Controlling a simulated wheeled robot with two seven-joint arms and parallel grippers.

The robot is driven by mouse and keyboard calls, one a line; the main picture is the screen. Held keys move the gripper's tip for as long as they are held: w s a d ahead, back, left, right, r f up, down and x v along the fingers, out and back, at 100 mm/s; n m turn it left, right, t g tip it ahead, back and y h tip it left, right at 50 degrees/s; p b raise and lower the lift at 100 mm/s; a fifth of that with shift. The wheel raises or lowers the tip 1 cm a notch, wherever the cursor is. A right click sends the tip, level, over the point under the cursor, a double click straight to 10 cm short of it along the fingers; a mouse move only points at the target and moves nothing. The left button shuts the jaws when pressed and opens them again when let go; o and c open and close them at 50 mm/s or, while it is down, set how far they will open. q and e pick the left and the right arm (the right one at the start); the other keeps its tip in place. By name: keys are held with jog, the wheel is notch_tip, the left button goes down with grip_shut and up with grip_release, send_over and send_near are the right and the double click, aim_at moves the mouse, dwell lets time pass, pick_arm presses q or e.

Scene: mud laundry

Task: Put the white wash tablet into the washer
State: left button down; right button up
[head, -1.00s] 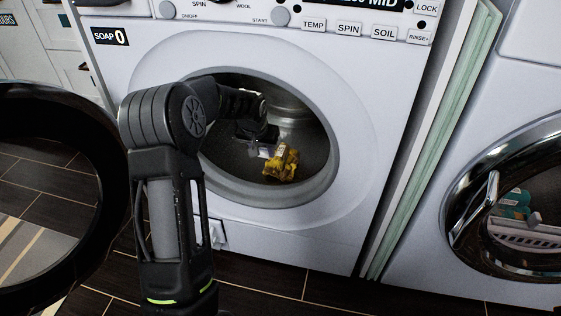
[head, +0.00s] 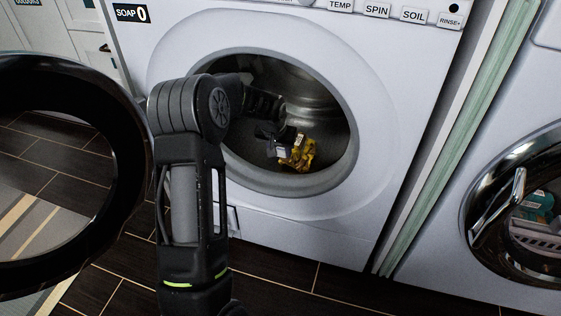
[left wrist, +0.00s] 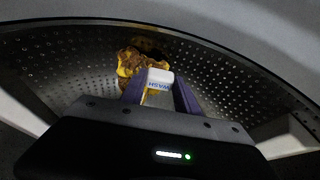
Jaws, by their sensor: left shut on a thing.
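The washer (head: 400,110) stands in front of me with its drum (head: 315,115) open; the round door (head: 125,170) is swung out to the left. My left arm reaches through the opening, and my left gripper (head: 285,149) is inside the drum. In the left wrist view, my left gripper (left wrist: 158,90) is shut on the white wash tablet (left wrist: 160,78), which has dark lettering. The tablet is held inside the drum, close to a yellow and brown muddy cloth (head: 302,155). The cloth also shows just beyond the fingertips in the left wrist view (left wrist: 135,62). My right gripper is out of view.
A second machine (head: 450,190) stands at the right, with a round chrome-rimmed door (head: 480,215) and things behind it. A pale green panel (head: 455,130) stands between the machines. The dark tiled floor has a striped rug (head: 35,245) at the left.

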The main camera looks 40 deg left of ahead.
pick_arm(q)
notch_tip(320, 180, down, 5)
jog(key=shift+r+b, duration=0.15)
jog(key=shift+b, duration=1.1)
jog(key=shift+f, duration=0.5)
jog(key=c, duration=0.9)
grip_release()
jog(key=shift+r, duration=0.15)
jog(key=shift+r, duration=0.3)
jog(key=p+v, duration=0.5)
jog(key=v, duration=0.6)
jog(key=shift+s+r, duration=0.25)
jog(key=shift+r, duration=0.1)
